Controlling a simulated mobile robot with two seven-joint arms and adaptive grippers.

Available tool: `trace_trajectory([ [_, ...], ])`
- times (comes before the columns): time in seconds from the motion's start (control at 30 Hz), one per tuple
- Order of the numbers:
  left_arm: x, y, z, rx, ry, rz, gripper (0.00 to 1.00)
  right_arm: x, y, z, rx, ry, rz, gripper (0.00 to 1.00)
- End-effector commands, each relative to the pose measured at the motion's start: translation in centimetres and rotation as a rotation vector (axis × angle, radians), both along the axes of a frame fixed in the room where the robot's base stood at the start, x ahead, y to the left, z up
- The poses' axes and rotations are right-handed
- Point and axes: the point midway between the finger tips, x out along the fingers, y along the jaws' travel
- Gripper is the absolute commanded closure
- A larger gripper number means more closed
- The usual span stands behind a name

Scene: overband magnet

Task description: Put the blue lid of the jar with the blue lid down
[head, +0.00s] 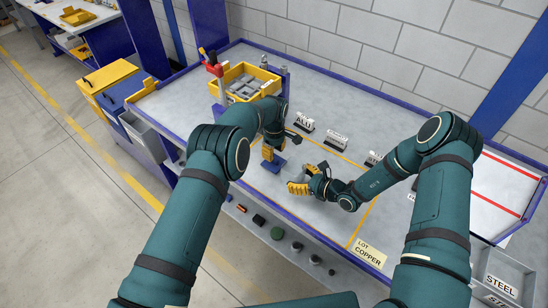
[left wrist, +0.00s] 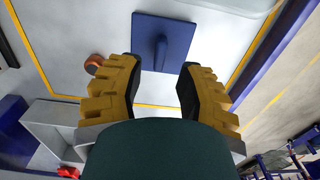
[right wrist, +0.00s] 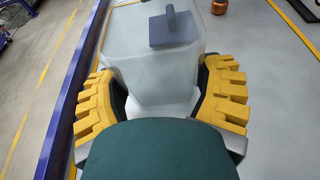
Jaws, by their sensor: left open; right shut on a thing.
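The blue lid (head: 273,163) is a square plate with an upright grip. It lies on the grey table below my left gripper (head: 268,152). In the left wrist view the lid (left wrist: 150,58) shows beyond the open, empty fingers (left wrist: 158,85), apart from them. The clear jar (head: 295,172) stands just right of the lid in the head view. My right gripper (head: 299,188) is shut on the jar's sides. In the right wrist view the jar (right wrist: 150,75) sits between the fingers (right wrist: 162,85), and the lid (right wrist: 174,28) shows at its far side, partly overlapping it.
A copper-coloured round piece (left wrist: 94,64) lies near the lid. A yellow bin (head: 232,82) with grey pieces stands at the back left. Label signs such as ALU (head: 304,122) stand behind. Several small items lie on a shelf (head: 252,237) below the table's blue front edge.

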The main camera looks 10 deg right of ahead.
Motion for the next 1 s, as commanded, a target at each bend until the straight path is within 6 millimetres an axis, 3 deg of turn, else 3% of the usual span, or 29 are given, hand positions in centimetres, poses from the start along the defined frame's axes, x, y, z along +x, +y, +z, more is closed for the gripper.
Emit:
trace_trajectory([
  [0.2,0.0,0.0,4.7,-0.001,-0.004,-0.001,0.64,0.0,0.0,0.0,-0.001,0.001,0.0,0.71],
  [0.5,0.0,0.0,7.8,0.001,-0.001,-0.001,0.64,0.0,0.0,0.0,-0.001,0.001,0.0,0.71],
  [0.77,-0.1,0.5,7.6,-0.007,0.003,-0.01,0.64,0.0,0.0,0.0,0.0,0.0,0.0,0.71],
  [1.0,-1.8,4.7,3.6,-0.084,0.01,-0.102,0.64,0.0,0.0,0.0,-0.001,0.001,0.0,0.71],
])
